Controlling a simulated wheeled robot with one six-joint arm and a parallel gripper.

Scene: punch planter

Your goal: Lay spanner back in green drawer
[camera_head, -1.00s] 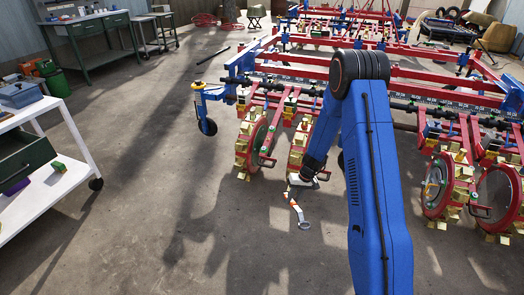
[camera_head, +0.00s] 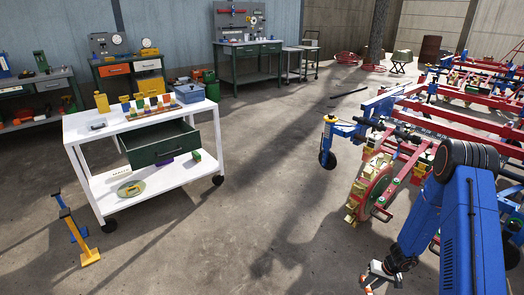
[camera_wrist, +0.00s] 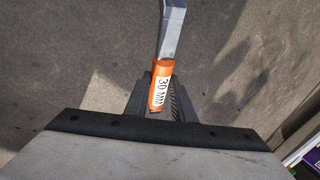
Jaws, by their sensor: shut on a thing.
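The spanner (camera_wrist: 171,30) is a grey metal shaft with an orange band that carries a white "30 MM" label. My gripper (camera_wrist: 163,95) is shut on it at the orange band in the wrist view. In the head view my gripper (camera_head: 378,272) is at the bottom right, low, and the frame edge cuts off most of the spanner. The green drawer (camera_head: 163,153) is pulled open under the top of a white cart at the left. My gripper is well apart from it, to the right and nearer. The drawer's inside is partly visible.
The white cart (camera_head: 84,128) holds a blue box (camera_head: 189,93) and several coloured blocks on top. A yellow stand (camera_head: 78,240) is at its left. The red and blue planter (camera_head: 420,115) is close on the right. Concrete floor (camera_head: 240,215) lies clear between cart and planter.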

